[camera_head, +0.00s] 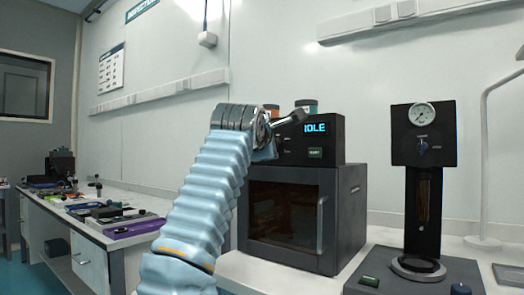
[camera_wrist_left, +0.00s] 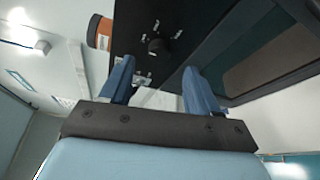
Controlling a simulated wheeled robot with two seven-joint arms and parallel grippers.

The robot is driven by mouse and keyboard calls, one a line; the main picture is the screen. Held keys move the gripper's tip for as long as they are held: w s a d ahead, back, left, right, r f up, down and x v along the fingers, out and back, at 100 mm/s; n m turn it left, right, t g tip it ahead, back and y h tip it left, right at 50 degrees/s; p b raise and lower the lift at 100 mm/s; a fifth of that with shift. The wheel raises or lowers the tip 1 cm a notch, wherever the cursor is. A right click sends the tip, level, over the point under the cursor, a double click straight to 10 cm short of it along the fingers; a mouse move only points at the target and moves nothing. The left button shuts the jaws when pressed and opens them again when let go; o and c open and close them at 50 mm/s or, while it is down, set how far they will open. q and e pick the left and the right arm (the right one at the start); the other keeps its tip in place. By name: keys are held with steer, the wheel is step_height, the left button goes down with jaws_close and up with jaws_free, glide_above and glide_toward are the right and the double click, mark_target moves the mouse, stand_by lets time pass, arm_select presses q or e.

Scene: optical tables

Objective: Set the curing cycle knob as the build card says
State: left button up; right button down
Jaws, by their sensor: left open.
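The curing oven (camera_head: 300,215) is a dark box with a glass door, and its panel display reads "IDLE" (camera_head: 315,128). My left arm rises in front of the oven's left side and hides part of the panel. In the left wrist view, the black cycle knob (camera_wrist_left: 157,46) sits on the dark panel with small white labels around it, too small to read. My left gripper (camera_wrist_left: 158,70) is open, its two blue fingers pointing toward the panel on either side of the knob's line, apart from the knob. No readable build card shows. My right gripper is out of view.
Containers (camera_head: 307,105) stand on top of the oven. A black gauge stand (camera_head: 423,140) with its own blue knob is to the right. A cluttered bench (camera_head: 100,210) lies at left. A sheet (camera_head: 111,69) hangs on the wall.

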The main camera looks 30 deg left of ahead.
arm_select(q)
steer(key=b+v, duration=0.2)
steer(key=v, duration=0.6)
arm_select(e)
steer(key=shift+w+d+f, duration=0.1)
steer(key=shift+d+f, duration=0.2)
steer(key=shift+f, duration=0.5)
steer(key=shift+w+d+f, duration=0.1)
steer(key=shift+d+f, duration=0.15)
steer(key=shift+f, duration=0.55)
